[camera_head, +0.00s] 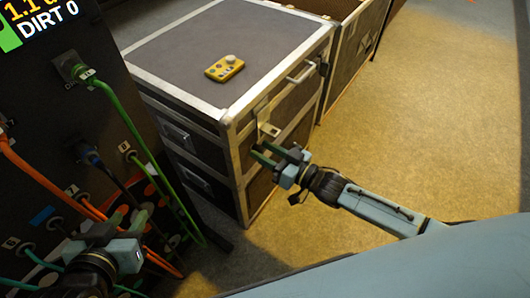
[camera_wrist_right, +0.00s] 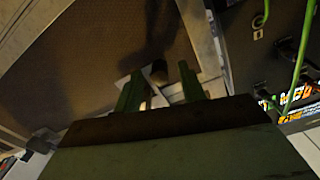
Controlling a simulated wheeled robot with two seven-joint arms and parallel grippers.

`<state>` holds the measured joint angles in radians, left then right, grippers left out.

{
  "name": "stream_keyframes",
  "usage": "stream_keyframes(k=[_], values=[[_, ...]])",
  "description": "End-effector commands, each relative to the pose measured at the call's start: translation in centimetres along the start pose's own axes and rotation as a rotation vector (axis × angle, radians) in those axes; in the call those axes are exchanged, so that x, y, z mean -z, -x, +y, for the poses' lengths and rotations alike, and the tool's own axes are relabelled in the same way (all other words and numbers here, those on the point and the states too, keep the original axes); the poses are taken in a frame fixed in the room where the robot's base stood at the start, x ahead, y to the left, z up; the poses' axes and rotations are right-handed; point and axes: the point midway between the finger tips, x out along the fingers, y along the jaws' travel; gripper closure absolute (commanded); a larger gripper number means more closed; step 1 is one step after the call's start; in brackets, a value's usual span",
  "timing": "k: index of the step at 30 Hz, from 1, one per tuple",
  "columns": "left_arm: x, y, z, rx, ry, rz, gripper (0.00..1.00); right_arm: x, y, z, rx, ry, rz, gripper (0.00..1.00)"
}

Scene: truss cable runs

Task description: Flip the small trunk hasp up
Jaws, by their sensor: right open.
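The small trunk (camera_head: 180,75) is a dark case with pale metal edging, standing in the upper middle of the head view. Its hasp (camera_head: 269,130), a small pale metal plate, is on the face nearest my right arm and appears to hang down below the lid edge. My right gripper (camera_head: 260,151) is open just below the hasp, its green fingers pointing at that face. In the right wrist view a pale metal piece, probably the hasp (camera_wrist_right: 151,90), shows between the spread fingers; contact cannot be told. My left gripper (camera_head: 127,221) is open and empty by the cable panel.
A yellow remote (camera_head: 225,68) with a pale knob lies on the trunk lid. A metal handle (camera_head: 301,73) is on the same face as the hasp. An open case (camera_head: 355,50) stands behind. A dark panel with green and orange cables (camera_head: 70,130) is at left. The floor at right is clear.

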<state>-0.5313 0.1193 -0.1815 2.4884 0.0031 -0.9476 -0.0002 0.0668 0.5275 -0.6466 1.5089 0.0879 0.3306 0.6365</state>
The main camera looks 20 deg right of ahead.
Motion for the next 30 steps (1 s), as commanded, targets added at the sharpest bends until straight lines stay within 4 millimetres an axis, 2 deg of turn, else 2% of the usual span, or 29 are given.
stream_keyframes(k=[11,21,30], values=[[0.61,-0.07,0.12,-0.003,0.0,0.034,0.64,0.02,-0.41,-0.03,0.0,0.0,0.0,0.6],[0.58,-0.09,0.1,-0.002,0.0,0.032,0.64,0.01,-0.39,-0.01,0.0,0.0,0.0,1.0],[0.57,-0.07,0.09,-0.002,0.0,0.03,0.64,0.03,-0.35,-0.01,0.0,0.0,-0.001,1.0]])
